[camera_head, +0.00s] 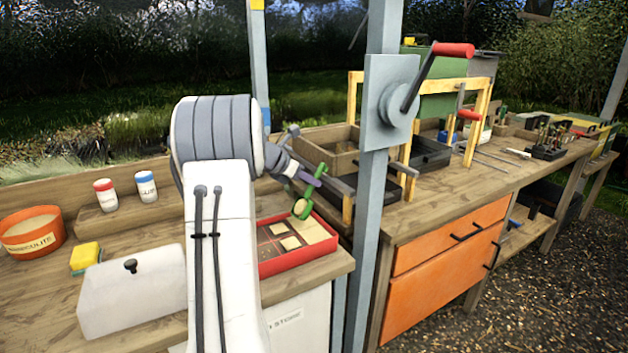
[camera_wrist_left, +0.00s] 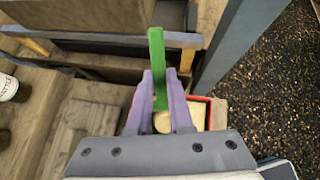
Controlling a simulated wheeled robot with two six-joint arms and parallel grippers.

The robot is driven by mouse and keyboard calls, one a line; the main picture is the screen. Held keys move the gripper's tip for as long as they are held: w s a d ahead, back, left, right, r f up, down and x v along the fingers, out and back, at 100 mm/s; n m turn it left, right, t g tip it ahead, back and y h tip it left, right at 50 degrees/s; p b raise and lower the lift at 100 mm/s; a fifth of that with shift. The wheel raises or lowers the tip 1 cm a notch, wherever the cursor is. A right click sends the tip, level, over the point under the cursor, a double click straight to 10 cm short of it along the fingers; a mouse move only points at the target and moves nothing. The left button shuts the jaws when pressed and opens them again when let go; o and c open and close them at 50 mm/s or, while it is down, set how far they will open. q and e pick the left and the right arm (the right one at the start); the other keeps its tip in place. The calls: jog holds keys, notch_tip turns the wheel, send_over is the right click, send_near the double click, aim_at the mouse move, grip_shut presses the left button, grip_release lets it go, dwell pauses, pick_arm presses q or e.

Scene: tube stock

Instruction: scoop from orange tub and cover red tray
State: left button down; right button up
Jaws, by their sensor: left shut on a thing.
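The orange tub (camera_head: 32,246) stands at the left of the bench, filled with pale tan material. The red tray (camera_head: 300,264) lies near the bench's right end; it has dark brown sections and several pale tan patches. My left gripper (camera_head: 308,181) is above the tray's far right part, its purple fingers shut on a green scoop (camera_head: 317,182). The scoop's bowl hangs over the tray, with pale tan colour showing in it. In the left wrist view the scoop handle (camera_wrist_left: 157,60) stands between the fingers, and part of the tray (camera_wrist_left: 209,110) shows beyond them. My right gripper is out of view.
A yellow sponge (camera_head: 85,256) and a white lidded box (camera_head: 135,290) stand left of my arm. Two shakers, red-capped (camera_head: 105,196) and blue-capped (camera_head: 146,187), stand on a wooden ledge. A grey post (camera_head: 372,220) with a crank rises right of the tray. Wooden boxes lie behind.

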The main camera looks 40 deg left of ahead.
pick_arm(q)
jog(key=s+a, duration=0.4)
jog(key=s, duration=0.6)
jog(key=shift+s+a, duration=0.25)
jog(key=shift+s, duration=0.15)
dwell(1.3)
jog(key=shift+w+d+p, duration=0.45)
jog(key=shift+w+d, duration=0.1)
jog(key=shift+w, duration=0.75)
jog(key=shift+w+d+p, duration=0.45)
jog(key=shift+w+d, duration=0.05)
jog(key=shift+w, duration=0.8)
jog(key=shift+w+d+p, duration=0.45)
jog(key=shift+w+d, duration=0.1)
jog(key=shift+w, duration=0.75)
jog(key=shift+r, duration=0.1)
jog(key=shift+r+g+y+p, duration=0.25)
jog(key=shift+r+g+p, duration=0.85)
jog(key=shift+p, duration=5)
jog(key=shift+r+g+y+p, duration=0.35)
jog(key=shift+g+p, duration=1.35)
jog(key=shift+p, duration=4.45)
jog(key=shift+r+g+y+p, duration=0.1)
jog(key=shift+r+g+p, duration=1.1)
jog(key=shift+p, duration=4.9)
